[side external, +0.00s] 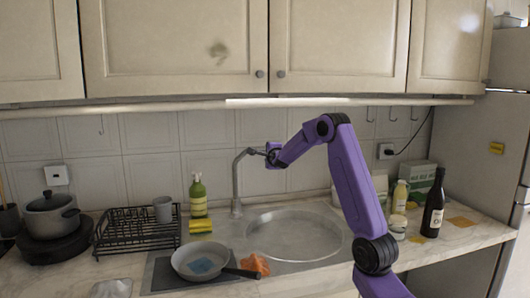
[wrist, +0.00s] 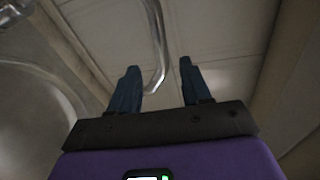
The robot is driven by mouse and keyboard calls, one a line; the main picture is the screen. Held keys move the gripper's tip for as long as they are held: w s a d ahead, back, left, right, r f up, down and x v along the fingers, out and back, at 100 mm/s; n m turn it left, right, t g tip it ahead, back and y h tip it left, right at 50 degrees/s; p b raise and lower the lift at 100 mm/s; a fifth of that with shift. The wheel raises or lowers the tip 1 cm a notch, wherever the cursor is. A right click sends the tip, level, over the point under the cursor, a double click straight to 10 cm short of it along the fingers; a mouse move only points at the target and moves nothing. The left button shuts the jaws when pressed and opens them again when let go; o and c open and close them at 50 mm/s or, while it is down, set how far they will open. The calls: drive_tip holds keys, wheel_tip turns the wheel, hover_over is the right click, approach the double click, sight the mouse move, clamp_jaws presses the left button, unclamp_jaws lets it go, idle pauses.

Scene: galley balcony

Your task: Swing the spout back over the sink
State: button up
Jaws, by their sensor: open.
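The grey metal tap (side external: 236,185) rises at the back left of the round sink (side external: 322,253). Its spout (side external: 242,155) bends at the top, and its end is close to my gripper (side external: 262,152). In the wrist view my gripper (wrist: 158,75) is open, with its two dark fingers apart. The spout (wrist: 157,45) shows as a curved tube between the fingers, nearer the left one. I cannot tell whether either finger touches it. In the side view the fingers are small and partly merge with the spout end.
A pan (side external: 195,262) with a blue item and an orange cloth (side external: 255,263) lie left of the sink. A green soap bottle (side external: 198,197) and a dish rack (side external: 130,228) stand farther left. Bottles (side external: 434,205) stand at right. Cabinets (side external: 175,45) hang above.

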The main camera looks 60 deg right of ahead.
drive_tip(key=shift+x, duration=5)
drive_tip(key=shift+f, duration=0.1)
drive_tip(key=shift+c, duration=0.3)
clamp_jaws()
